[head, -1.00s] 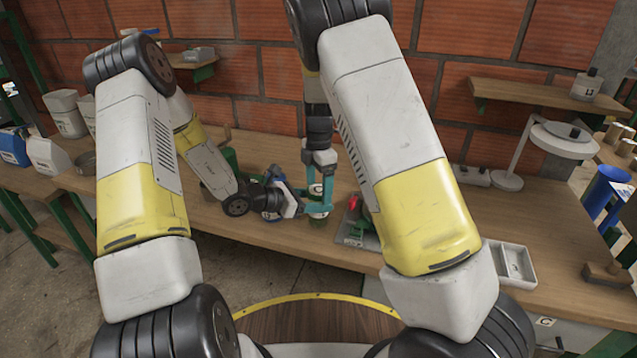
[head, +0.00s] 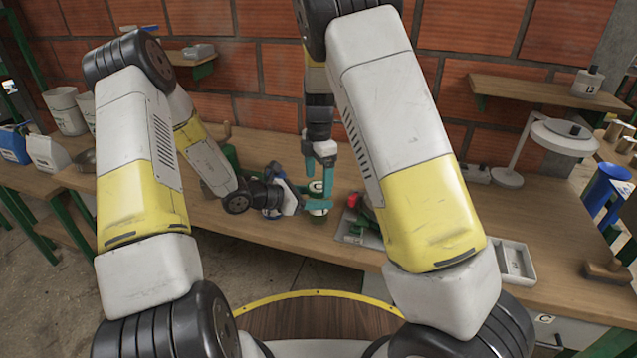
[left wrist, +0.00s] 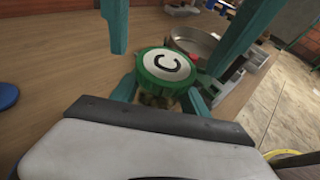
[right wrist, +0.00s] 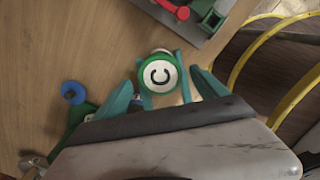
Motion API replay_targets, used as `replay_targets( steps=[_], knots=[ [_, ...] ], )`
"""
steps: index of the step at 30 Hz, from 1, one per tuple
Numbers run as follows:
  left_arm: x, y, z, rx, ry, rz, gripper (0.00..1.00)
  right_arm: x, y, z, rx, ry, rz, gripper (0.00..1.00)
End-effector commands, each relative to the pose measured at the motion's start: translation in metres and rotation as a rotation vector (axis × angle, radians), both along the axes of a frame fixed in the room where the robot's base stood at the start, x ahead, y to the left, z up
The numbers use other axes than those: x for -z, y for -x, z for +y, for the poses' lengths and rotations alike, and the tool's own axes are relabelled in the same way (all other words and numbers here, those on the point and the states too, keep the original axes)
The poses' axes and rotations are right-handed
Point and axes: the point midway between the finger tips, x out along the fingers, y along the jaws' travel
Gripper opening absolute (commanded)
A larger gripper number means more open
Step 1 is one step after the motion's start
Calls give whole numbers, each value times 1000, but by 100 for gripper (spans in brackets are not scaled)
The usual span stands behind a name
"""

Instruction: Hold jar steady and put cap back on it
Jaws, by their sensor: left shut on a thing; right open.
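The jar (left wrist: 155,101) is mostly hidden under its cap and between my left fingers. My left gripper (left wrist: 160,100) is shut on the jar from the side, low over the bench. The green cap (left wrist: 170,66), with a white disc marked C, sits over the jar's mouth; I cannot tell whether it is fully seated. The cap also shows in the right wrist view (right wrist: 160,73) and, small, in the head view (head: 316,187). My right gripper (right wrist: 163,90) is open above the jar, with its fingers on either side of the cap and apart from it.
A grey tray (head: 350,238) with a red and green device stands just right of the jar. A white divided tray (head: 515,262) and a lamp (head: 508,178) are further right. A blue disc (right wrist: 73,92) is close by on the left. The bench front is clear.

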Motion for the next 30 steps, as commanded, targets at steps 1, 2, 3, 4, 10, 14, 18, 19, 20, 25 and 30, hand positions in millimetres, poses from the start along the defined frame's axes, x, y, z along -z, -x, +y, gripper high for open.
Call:
replay_targets(
  steps=[1,2,3,4,10,14,18,19,20,25,30],
  knots=[
    [0,0,0,0,0,-1,0,-8,0,0,1,-2,-2,83],
    [0,0,0,0,0,-1,0,-13,-1,0,1,-2,-2,83],
    [0,0,0,0,0,-1,0,-17,-1,-1,1,-2,-1,83],
    [0,0,0,0,0,-1,0,-20,0,-1,2,-2,-1,83],
    [0,0,0,0,1,0,0,-30,0,-1,1,0,0,83],
    [0,0,0,0,0,-1,0,-29,0,-1,1,1,0,83],
    [0,0,0,0,1,0,0,-29,0,-1,1,1,0,100],
    [0,0,0,0,1,0,0,-29,0,-1,1,1,0,100],
    [0,0,0,0,0,-1,0,-29,0,-1,1,1,0,100],
    [0,0,0,0,0,-1,0,-30,0,-1,1,0,1,100],
    [0,0,0,0,0,-1,0,-44,-1,-1,1,-2,-1,100]
  ],
)
